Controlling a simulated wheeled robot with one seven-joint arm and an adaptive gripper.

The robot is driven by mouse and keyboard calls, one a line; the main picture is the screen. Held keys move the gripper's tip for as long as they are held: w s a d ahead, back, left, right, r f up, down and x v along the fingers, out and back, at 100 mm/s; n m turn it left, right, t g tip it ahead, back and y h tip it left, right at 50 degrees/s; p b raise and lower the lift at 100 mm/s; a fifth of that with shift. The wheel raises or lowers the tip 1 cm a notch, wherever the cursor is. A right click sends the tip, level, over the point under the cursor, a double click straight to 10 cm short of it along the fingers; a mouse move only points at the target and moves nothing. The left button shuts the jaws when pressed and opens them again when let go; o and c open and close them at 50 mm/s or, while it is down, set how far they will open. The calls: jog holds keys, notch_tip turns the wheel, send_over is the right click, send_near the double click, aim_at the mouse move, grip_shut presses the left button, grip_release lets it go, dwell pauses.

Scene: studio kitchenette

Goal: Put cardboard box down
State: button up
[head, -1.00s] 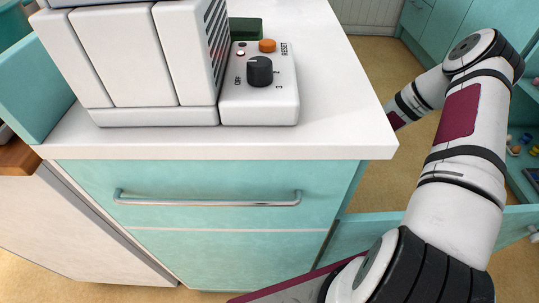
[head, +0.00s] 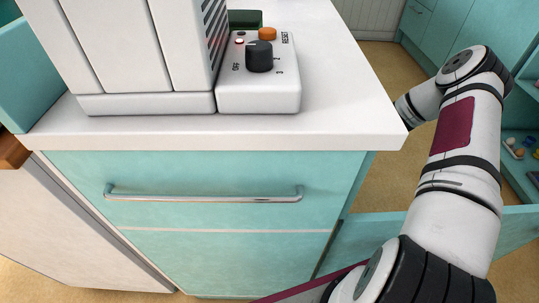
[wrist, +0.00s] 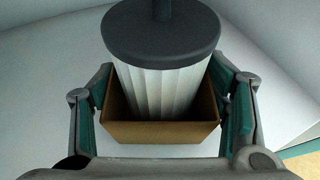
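The cardboard box (wrist: 160,132) is in the middle of the wrist view, brown and open at the top. A white ribbed cylinder with a dark grey round lid (wrist: 160,38) rises from it, and its lower end is hidden behind the box's near wall. My gripper (wrist: 165,118) has one green-padded finger at the box's left side and one at its right side, both appearing to press on it. The box's underside is hidden, so I cannot tell whether it touches the pale surface around it. Neither box nor gripper shows in the head view.
In the head view a white counter (head: 345,80) stands over a teal drawer front with a metal handle (head: 205,198). A white appliance with a black dial (head: 259,56) stands on it. The counter's right part is clear. My arm extends along the right, near open teal shelving (head: 520,150).

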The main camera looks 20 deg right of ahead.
jog(key=o, duration=0.3)
jog(key=shift+o, duration=0.2)
jog(key=shift+d+r, duration=0.1)
jog(key=shift+r, duration=0.15)
jog(key=p+v, duration=0.4)
jog(key=v, duration=0.7)
jog(key=shift+s+d+p, duration=0.3)
jog(key=shift+p, duration=0.05)
jog(key=shift+d+r, duration=0.1)
jog(key=shift+r, duration=0.05)
